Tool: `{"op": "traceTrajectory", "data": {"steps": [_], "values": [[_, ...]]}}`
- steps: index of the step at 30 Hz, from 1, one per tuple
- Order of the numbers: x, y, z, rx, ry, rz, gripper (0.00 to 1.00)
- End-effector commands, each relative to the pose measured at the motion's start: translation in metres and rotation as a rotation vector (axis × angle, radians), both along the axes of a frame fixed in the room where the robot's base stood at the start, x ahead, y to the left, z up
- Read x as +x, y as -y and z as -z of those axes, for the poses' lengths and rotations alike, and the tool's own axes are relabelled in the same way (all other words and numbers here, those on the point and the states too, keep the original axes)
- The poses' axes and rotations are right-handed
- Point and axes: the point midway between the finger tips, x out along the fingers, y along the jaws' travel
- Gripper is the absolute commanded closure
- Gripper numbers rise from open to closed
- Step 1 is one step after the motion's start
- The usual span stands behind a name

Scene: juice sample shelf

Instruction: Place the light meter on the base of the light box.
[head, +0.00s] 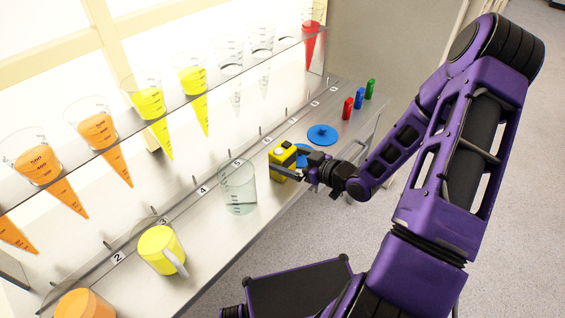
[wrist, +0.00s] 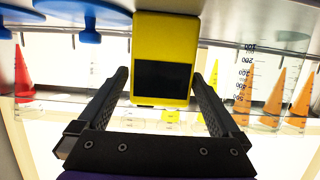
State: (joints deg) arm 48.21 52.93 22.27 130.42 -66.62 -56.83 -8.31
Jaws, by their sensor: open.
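The light meter (head: 282,153) is a small yellow block with a pale round spot on top, standing on the grey base (head: 215,262) of the light box, near the front edge. In the wrist view, which looks upside down, the light meter (wrist: 165,28) shows a dark screen and stands against the base. My gripper (head: 292,163) is open at the light meter. In the wrist view, the fingers of my gripper (wrist: 162,88) reach to either side of its end, with gaps visible. Whether either finger touches it I cannot tell.
A clear beaker (head: 238,190) stands left of the light meter, and a yellow mug (head: 161,250) farther left. A blue disc-shaped thing (head: 322,134) and red, green and blue small pieces (head: 348,108) are to the right. Cones of coloured juice hang in the clear shelf (head: 225,78) above.

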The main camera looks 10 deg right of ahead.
Motion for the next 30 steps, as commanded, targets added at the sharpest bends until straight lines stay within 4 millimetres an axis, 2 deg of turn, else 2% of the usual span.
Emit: {"op": "traceTrajectory", "data": {"steps": [5,12,21,30], "values": [[0.011,-0.01,0.007,0.002,0.001,-0.002,0.0],[0.036,-0.029,0.018,0.001,0.002,-0.001,0.0],[0.04,-0.031,0.019,0.0,0.001,0.001,0.0],[0.04,-0.031,0.019,0.0,0.001,0.001,0.54]]}}
